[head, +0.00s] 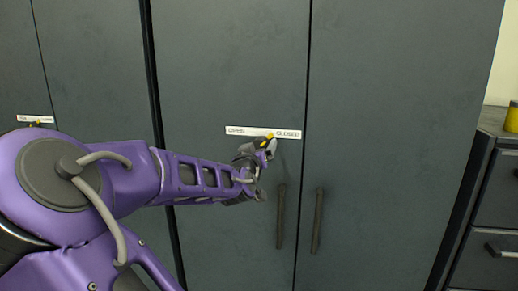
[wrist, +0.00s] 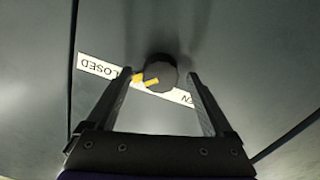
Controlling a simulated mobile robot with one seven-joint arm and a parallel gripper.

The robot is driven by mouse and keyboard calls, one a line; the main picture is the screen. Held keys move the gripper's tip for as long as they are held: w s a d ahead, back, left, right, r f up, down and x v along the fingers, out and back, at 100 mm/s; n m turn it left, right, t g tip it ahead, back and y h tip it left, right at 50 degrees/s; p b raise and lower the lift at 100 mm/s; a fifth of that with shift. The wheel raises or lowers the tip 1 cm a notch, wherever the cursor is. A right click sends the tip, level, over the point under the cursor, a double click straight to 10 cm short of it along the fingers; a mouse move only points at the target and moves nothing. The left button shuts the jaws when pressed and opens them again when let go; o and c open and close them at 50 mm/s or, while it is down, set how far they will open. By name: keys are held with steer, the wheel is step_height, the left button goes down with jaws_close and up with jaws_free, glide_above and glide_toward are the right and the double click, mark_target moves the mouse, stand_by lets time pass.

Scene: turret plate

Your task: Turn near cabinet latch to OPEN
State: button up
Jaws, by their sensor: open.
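The near cabinet latch is a dark round knob (wrist: 160,72) with yellow marks, seen in the wrist view on the cabinet door. Behind it runs a white label strip (head: 240,131), reading OPEN at left and CLOSED at right in the head view; it appears upside down in the wrist view. The yellow marks lie on the knob's lower left in the wrist view, towards the CLOSED side. My gripper (wrist: 161,78) is open, one finger on each side of the knob, with visible gaps. In the head view my gripper (head: 266,149) hides most of the knob.
Two vertical door handles (head: 281,217) (head: 317,221) stand below and right of the latch, close to my gripper. Another label strip (head: 35,119) is on the cabinet at far left. A drawer unit (head: 495,215) with a yellow object (head: 512,117) on top stands at right.

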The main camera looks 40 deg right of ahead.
steer(key=c, duration=1.4)
steer(key=shift+o, duration=0.2)
steer(key=shift+r+n+p, duration=0.1)
steer(key=shift+n+p, duration=0.2)
steer(key=n+p, duration=0.2)
steer(key=shift+r+n, duration=0.1)
steer(key=shift+n, duration=0.3)
steer(key=n+p, duration=0.2)
steer(key=n, duration=0.3)
steer(key=shift+w+n, duration=0.1)
steer(key=shift+n, duration=0.2)
steer(key=n+p, duration=0.1)
steer(key=n, duration=0.6)
steer(key=n+p, duration=0.1)
steer(key=shift+f+n, duration=0.25)
steer(key=shift+n, duration=0.35)
